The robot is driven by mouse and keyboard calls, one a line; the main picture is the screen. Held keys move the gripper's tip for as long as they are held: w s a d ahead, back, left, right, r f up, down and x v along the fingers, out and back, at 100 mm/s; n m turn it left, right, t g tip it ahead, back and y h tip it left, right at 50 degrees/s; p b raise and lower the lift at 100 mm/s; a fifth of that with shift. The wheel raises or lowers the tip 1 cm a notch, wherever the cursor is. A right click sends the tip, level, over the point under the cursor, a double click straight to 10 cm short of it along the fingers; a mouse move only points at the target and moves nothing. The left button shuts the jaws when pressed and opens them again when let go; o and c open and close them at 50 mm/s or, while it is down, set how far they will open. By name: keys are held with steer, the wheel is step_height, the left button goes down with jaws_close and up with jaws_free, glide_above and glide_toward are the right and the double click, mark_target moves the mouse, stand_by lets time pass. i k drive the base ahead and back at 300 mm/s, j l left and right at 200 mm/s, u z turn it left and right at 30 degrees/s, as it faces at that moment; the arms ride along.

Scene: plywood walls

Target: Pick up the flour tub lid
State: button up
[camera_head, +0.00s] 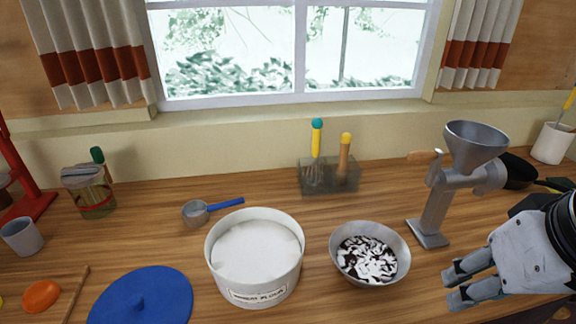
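The flour tub lid (165,290) is a flat round blue disc with a small knob in the middle. It lies on the wooden counter at the lower left, its near edge cut off by the frame. The white flour tub (254,284) stands open just to its right, full of white flour, with a label on its front. My gripper (449,287) is at the far right, well away from the lid, with its fingers pointing left. The fingers look apart, with nothing between them.
A metal bowl (340,266) with dark and white contents and a grey grinder (436,212) stand between the tub and my gripper's side. A blue-handled scoop (196,213) lies behind the lid. A jar (95,196), grey cup (22,237) and orange object (41,296) are at left.

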mark_target(156, 294)
steer(key=u, duration=1.45)
steer(key=z, duration=0.65)
steer(key=i+j+u, duration=0.1)
steer(key=j+u, duration=0.3)
steer(key=i+j+u, duration=0.15)
steer(key=j+u, duration=0.25)
